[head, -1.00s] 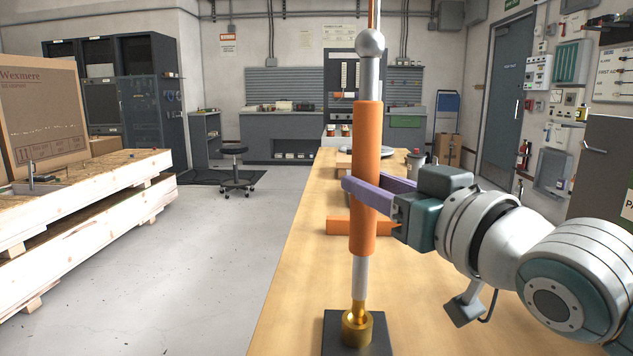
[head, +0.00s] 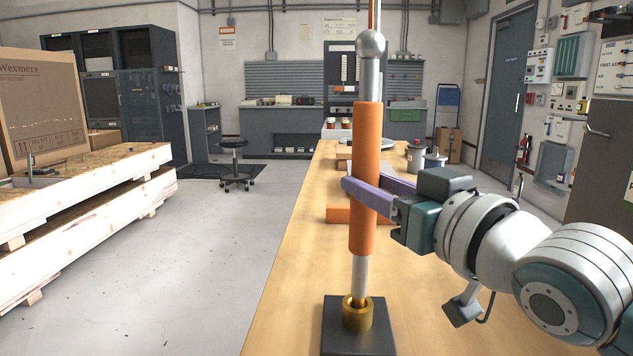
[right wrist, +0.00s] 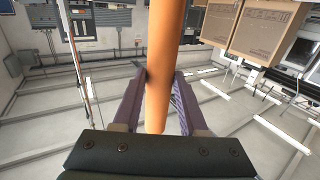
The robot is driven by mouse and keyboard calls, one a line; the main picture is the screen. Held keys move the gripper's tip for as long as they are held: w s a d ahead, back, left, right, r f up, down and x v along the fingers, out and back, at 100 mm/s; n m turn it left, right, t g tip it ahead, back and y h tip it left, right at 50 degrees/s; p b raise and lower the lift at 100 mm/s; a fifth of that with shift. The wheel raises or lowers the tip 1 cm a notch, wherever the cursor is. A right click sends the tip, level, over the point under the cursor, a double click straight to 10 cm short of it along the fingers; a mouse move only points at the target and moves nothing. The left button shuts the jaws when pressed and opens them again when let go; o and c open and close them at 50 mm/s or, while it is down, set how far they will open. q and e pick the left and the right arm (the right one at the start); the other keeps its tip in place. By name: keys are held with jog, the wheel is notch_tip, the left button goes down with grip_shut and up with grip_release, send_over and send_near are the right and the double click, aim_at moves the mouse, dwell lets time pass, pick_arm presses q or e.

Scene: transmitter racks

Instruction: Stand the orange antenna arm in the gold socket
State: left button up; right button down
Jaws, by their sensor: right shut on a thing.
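The orange antenna arm (head: 366,150) stands upright in the head view, with grey ends and a silver ball on top. My right gripper (head: 364,186) is shut on its orange sleeve, its purple fingers on either side. The right wrist view also shows the orange sleeve (right wrist: 163,60) between the fingers (right wrist: 160,82). The gold socket (head: 357,316) stands on a black square base (head: 339,341) on the table. My left gripper is not in view.
An orange block (head: 340,215) lies on the wooden table (head: 290,285) behind the antenna arm. Grey canisters (head: 416,158) stand farther back. The table left of the socket is clear up to its edge. Wooden crates (head: 90,215) stand across the floor at left.

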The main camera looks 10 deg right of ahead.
jog(key=shift+f+b, duration=0.45)
jog(key=shift+f, duration=0.2)
jog(key=shift+c, duration=2.2)
grip_release()
jog(key=shift+o, duration=0.4)
jog(key=shift+f, duration=0.1)
jog(key=shift+s, duration=0.1)
jog(key=p+v, duration=0.1)
jog(key=v, duration=0.8)
jog(key=shift+s, duration=0.35)
